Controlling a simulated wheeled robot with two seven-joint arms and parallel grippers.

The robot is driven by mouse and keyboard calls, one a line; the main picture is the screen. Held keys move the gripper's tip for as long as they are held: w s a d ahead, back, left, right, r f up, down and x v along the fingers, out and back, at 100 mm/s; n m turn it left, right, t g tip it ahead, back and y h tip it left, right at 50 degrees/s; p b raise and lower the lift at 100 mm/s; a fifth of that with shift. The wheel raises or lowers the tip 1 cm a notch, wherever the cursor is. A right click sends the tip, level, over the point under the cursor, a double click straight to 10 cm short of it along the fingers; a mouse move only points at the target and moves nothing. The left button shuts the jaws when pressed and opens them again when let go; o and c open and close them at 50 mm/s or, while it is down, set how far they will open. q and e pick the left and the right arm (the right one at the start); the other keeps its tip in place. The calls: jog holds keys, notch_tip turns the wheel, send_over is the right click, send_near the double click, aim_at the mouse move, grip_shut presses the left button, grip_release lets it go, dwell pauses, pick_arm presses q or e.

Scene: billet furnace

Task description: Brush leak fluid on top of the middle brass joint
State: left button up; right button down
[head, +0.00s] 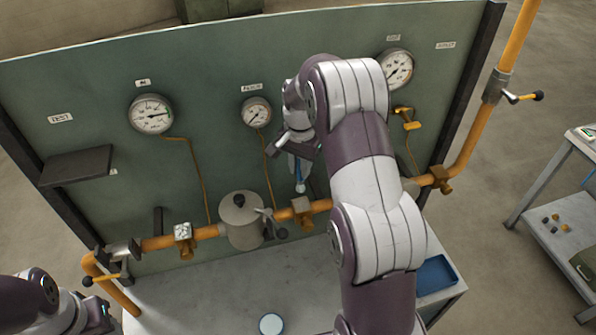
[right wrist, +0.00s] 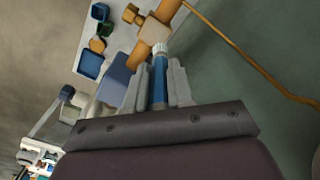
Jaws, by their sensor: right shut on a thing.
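The middle brass joint (head: 302,208) sits on the orange pipe, right of the grey canister; its top looks plain tan. It also shows in the right wrist view (right wrist: 154,30). My right gripper (head: 302,160) is shut on a brush with a blue handle (right wrist: 160,80), white tip forward. In the head view the brush tip (head: 300,188) hangs just above the middle joint; contact cannot be told. The left brass joint (head: 183,233) has white speckled stuff on top. The right brass joint (head: 440,178) is partly beside my arm. My left gripper (head: 100,314) is low at left, its jaws unclear.
The green panel (head: 90,100) with several gauges stands behind the pipe. A grey canister (head: 241,220) with a handle is left of the middle joint. A round dish (head: 271,324) and a blue tray (head: 436,274) are on the bench. A side table (head: 560,200) stands at right.

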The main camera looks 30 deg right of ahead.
jog(key=shift+w+r, duration=0.3)
jog(key=shift+r, duration=0.2)
jog(key=shift+w+r, duration=0.25)
jog(key=shift+r, duration=0.25)
jog(key=shift+s+r, duration=0.1)
jog(key=shift+r, duration=0.5)
pick_arm(q)
jog(key=shift+w+a, duration=0.15)
jog(key=shift+w, duration=0.55)
pick_arm(e)
jog(key=shift+s+r, duration=0.15)
jog(key=shift+s, duration=0.05)
pick_arm(q)
jog(key=shift+w+f, duration=0.1)
jog(key=shift+w, duration=0.1)
pick_arm(e)
jog(key=shift+w, duration=0.15)
pick_arm(q)
jog(key=shift+s, duration=0.15)
